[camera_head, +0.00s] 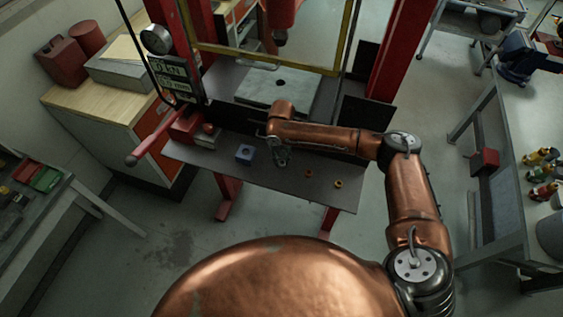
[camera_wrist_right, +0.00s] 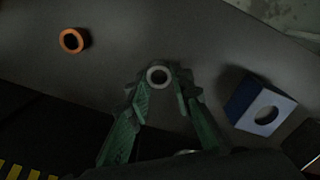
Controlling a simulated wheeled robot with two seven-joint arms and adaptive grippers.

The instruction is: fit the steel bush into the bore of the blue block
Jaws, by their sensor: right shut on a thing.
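The steel bush (camera_wrist_right: 148,77) is a small grey ring held between the fingertips of my right gripper (camera_wrist_right: 160,85), its round opening facing the wrist camera. In the head view my right gripper (camera_head: 281,157) hangs over the dark table, to the right of the blue block (camera_head: 244,152); the bush is too small to make out there. In the right wrist view the blue block (camera_wrist_right: 243,103) stands at the right with its round bore open and empty-looking. The bush and block are apart. My left gripper is not in view.
The dark table (camera_head: 225,172) also bears an orange-brown ring (camera_head: 308,173) and a yellowish ring (camera_head: 338,184) to the right. The orange ring (camera_wrist_right: 63,42) shows in the wrist view. Behind stands a press with a grey plate (camera_head: 255,88); its red lever (camera_head: 150,142) sticks out left.

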